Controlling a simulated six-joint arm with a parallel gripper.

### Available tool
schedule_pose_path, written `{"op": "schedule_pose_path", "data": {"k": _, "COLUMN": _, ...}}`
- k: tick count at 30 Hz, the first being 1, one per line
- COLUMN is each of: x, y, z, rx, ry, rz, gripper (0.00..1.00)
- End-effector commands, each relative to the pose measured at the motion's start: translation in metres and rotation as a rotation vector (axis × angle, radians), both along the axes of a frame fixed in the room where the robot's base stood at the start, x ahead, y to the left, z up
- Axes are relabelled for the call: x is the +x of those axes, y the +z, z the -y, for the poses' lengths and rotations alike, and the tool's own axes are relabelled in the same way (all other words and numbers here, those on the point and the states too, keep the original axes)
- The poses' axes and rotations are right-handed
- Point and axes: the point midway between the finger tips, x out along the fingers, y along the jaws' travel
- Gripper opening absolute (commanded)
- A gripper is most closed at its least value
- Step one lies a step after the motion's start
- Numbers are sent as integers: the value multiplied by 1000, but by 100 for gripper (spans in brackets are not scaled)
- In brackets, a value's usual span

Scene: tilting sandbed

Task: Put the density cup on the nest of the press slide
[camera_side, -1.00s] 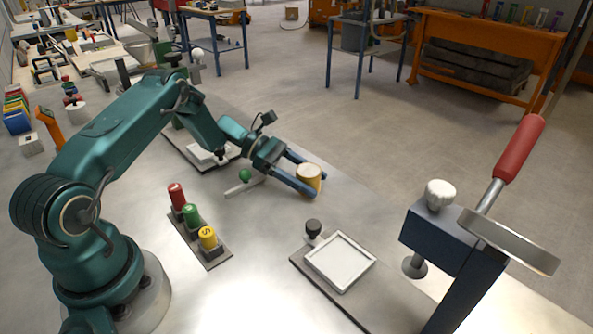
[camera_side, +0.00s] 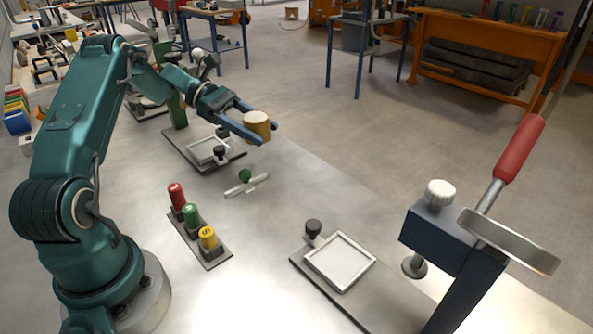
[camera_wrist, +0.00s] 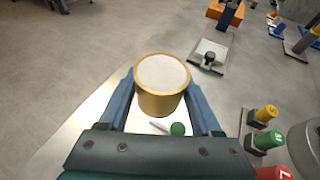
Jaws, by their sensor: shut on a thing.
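The density cup (camera_side: 257,122) is a yellow-gold cup with a pale, level top. My gripper (camera_side: 258,130) is shut on it, with a blue finger on each side, and holds it upright or nearly so above the table. The wrist view shows the cup (camera_wrist: 162,85) between the fingers. A pale square nest frame (camera_side: 341,261) lies on a flat plate with a black knob, beside the blue press (camera_side: 452,235) with its red handle. A similar pale frame (camera_side: 208,150) lies by a green post at the back. The cup is apart from both frames.
A rack holds red (camera_side: 176,195), green (camera_side: 191,214) and yellow (camera_side: 207,237) cylinders. A green ball (camera_side: 245,176) sits by a pale bar on the table. The table between the bar and the front plate is clear.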

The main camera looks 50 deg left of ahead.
Motion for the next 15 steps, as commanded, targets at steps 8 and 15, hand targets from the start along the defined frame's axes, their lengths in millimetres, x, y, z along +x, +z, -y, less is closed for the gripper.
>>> {"op": "schedule_pose_path", "data": {"k": 8, "x": -8, "y": 48, "z": 7, "rx": 4, "ry": 7, "rz": 3, "gripper": 0}}
{"op": "schedule_pose_path", "data": {"k": 15, "x": -24, "y": 88, "z": 40, "rx": 1, "ry": 62, "rz": 3, "gripper": 0}}
